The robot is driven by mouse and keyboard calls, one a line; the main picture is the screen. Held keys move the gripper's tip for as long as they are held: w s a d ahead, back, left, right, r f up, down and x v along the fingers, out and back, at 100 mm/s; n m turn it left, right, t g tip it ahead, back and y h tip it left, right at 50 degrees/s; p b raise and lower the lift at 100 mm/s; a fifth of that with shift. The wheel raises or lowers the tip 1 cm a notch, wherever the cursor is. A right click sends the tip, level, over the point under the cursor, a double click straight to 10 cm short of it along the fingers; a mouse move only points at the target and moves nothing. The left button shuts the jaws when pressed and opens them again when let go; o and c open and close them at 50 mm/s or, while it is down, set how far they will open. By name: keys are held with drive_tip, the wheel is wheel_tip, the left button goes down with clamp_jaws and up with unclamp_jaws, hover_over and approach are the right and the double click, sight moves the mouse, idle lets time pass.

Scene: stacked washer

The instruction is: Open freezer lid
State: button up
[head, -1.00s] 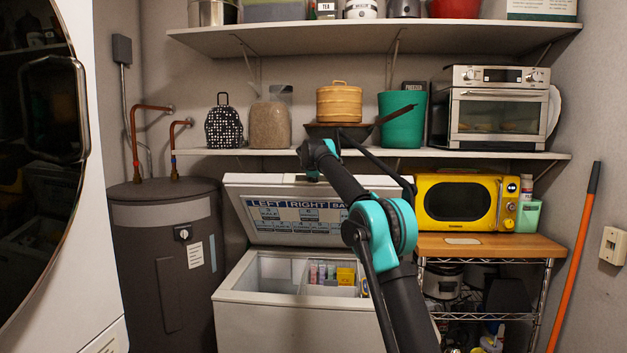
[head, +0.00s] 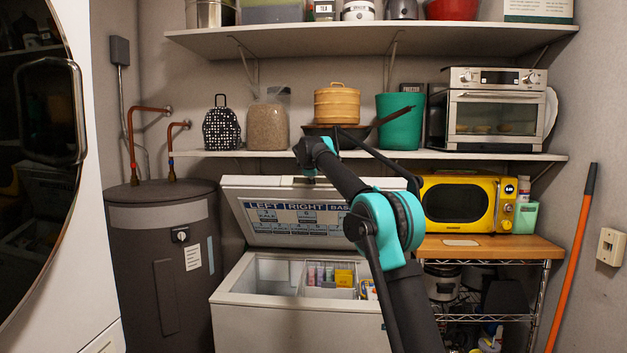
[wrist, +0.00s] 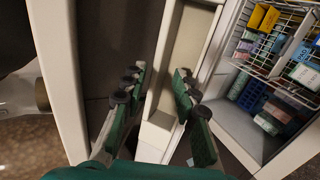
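The white chest freezer (head: 290,326) stands in the middle of the head view. Its lid (head: 335,239) is raised and tilted back, with a label sheet on its inner face. The open interior shows small colored packages (head: 325,275); it also shows at the right of the wrist view, with a wire basket (wrist: 252,62). My arm reaches over to the lid's raised edge. My gripper (wrist: 158,88) has its two fingers spread apart in the wrist view, with a pale strip, seemingly the lid's edge, near the right finger. Whether they touch is unclear.
A yellow microwave (head: 460,204) sits on a wood-topped wire rack (head: 500,247) at the right. A dark water heater (head: 168,270) stands at the left. A shelf (head: 240,154) with a basket, bucket and toaster oven runs above the lid.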

drive_tip(key=v, duration=0.8)
drive_tip(key=shift+s+r, duration=0.15)
drive_tip(key=shift+s, duration=0.15)
drive_tip(key=s+d+f+m+g+h, duration=0.1)
drive_tip(key=s+d+f+m+g, duration=0.3)
drive_tip(key=s+d+f+m, duration=1.25)
drive_tip(key=s+d+f+g, duration=0.1)
drive_tip(key=s+d+f, duration=0.2)
drive_tip(key=s+f, duration=0.7)
drive_tip(key=s+d+f+g+y, duration=0.1)
drive_tip(key=s+d+f, duration=0.3)
drive_tip(key=s+f, duration=0.7)
drive_tip(key=s+d+f+m+g, duration=0.1)
drive_tip(key=s+d+f+g, duration=0.1)
drive_tip(key=s+f, duration=0.9)
drive_tip(key=s+d, duration=0.1)
drive_tip(key=s, duration=0.6)
drive_tip(key=shift+s+d+f, duration=0.2)
drive_tip(key=shift+s, duration=0.1)
